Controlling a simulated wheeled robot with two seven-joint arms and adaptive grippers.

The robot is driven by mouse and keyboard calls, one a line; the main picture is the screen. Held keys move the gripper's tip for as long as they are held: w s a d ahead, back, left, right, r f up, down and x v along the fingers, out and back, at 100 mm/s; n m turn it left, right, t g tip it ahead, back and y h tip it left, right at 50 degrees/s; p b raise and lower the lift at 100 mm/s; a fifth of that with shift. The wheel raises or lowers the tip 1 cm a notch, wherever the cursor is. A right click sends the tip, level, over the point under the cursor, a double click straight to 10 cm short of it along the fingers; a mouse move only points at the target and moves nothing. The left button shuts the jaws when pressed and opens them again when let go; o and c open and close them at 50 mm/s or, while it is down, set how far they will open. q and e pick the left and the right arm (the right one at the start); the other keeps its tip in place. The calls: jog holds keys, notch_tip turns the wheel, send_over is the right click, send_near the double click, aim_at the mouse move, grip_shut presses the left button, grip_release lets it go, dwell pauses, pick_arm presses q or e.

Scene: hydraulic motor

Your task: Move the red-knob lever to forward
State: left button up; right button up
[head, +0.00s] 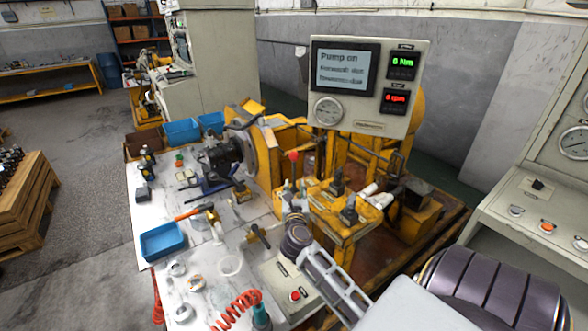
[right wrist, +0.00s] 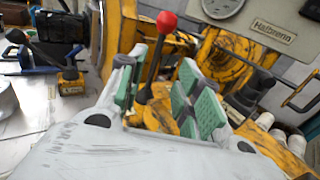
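The red-knob lever (head: 293,156) stands upright on the yellow motor stand, just beyond my right gripper in the head view. In the right wrist view its red knob (right wrist: 166,23) rises above and between my fingers, with the dark shaft running down between the green pads. My right gripper (head: 295,188) is open around or just in front of the shaft; its fingers (right wrist: 158,98) also show in the right wrist view, spread apart. I cannot tell whether a pad touches the shaft. The lever's base is partly hidden by the gripper. My left gripper is out of view.
A display panel (head: 370,87) reading "Pump on" stands behind the lever. Black-handled levers (head: 337,182) stand on the yellow stand to the right. The workbench at left holds a blue tray (head: 162,241), tools and a control box with a red button (head: 295,296).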

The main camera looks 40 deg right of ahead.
aim_at(294, 166)
jog(key=x, duration=1)
jog(key=shift+w+d, duration=0.1)
jog(key=shift+w, duration=0.05)
jog(key=shift+x, duration=0.85)
jog(key=shift+w+d, duration=0.35)
jog(key=shift+w, duration=0.05)
jog(key=shift+w+d, duration=0.2)
jog(key=shift+w, duration=0.05)
jog(key=shift+c, duration=1.4)
grip_shut()
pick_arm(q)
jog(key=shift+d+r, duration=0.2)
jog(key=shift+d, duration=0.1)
